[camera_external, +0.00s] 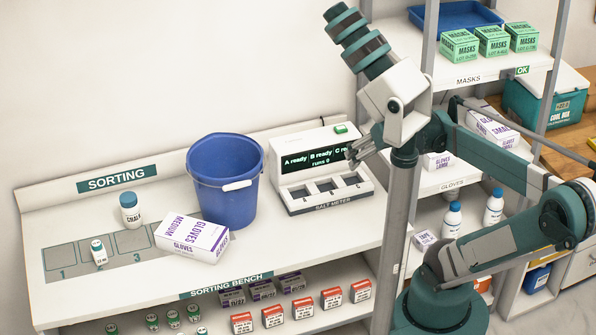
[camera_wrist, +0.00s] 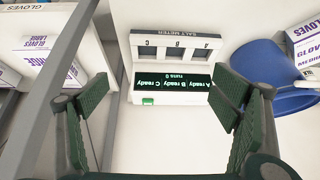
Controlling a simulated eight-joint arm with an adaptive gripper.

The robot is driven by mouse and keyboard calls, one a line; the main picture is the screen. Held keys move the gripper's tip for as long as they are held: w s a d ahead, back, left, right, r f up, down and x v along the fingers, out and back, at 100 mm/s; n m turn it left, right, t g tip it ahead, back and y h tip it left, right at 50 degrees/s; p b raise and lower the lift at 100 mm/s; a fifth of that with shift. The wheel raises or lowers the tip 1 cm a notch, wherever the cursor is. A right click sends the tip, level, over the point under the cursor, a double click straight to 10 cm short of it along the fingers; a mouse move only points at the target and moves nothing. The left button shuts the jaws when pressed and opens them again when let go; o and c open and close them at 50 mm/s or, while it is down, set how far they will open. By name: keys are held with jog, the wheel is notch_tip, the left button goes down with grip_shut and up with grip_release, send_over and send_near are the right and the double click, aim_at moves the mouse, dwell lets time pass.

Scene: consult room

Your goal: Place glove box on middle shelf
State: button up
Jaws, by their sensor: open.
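A white glove box marked MEDIUM (camera_external: 192,238) lies on the sorting bench, in front of the blue bucket. Part of it shows at the right edge of the wrist view (camera_wrist: 306,50). The middle shelf (camera_external: 480,174), labelled GLOVES, is at the right behind my arm and holds glove boxes marked LARGE (camera_external: 437,161) and SMALL (camera_external: 492,126). My gripper (camera_external: 356,152) is open and empty, up in front of the salt meter and well right of the MEDIUM box. Its two spread fingers show in the wrist view (camera_wrist: 160,105). My arm hides part of the shelf.
The blue bucket (camera_external: 226,180) and the salt meter (camera_external: 322,168) stand at the back of the bench. A chalk bottle (camera_external: 130,211) and a small vial (camera_external: 98,252) are at the left. A grey shelf post (camera_external: 396,235) divides bench from shelves. Mask boxes (camera_external: 492,41) fill the upper shelf.

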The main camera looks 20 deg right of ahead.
jog(key=w+a+r+n+g+y+p, duration=0.1)
jog(key=w+a+r, duration=0.25)
jog(key=a, duration=0.25)
jog(key=w+a+r+n+g+y, duration=0.1)
jog(key=w+a+r+g, duration=0.15)
jog(key=w+a, duration=0.35)
jog(key=w+a+r+n+g+y+p, duration=0.1)
jog(key=w+a+r+n, duration=0.15)
jog(key=a, duration=0.45)
jog(key=n+g+h+p, duration=0.5)
jog(key=g+h, duration=0.1)
send_over(182, 228)
jog(key=shift+t, duration=0.25)
jog(key=f, duration=2.4)
jog(key=shift+a, duration=0.4)
jog(key=shift+d+f+h, duration=0.4)
jog(key=shift+f+h, duration=0.1)
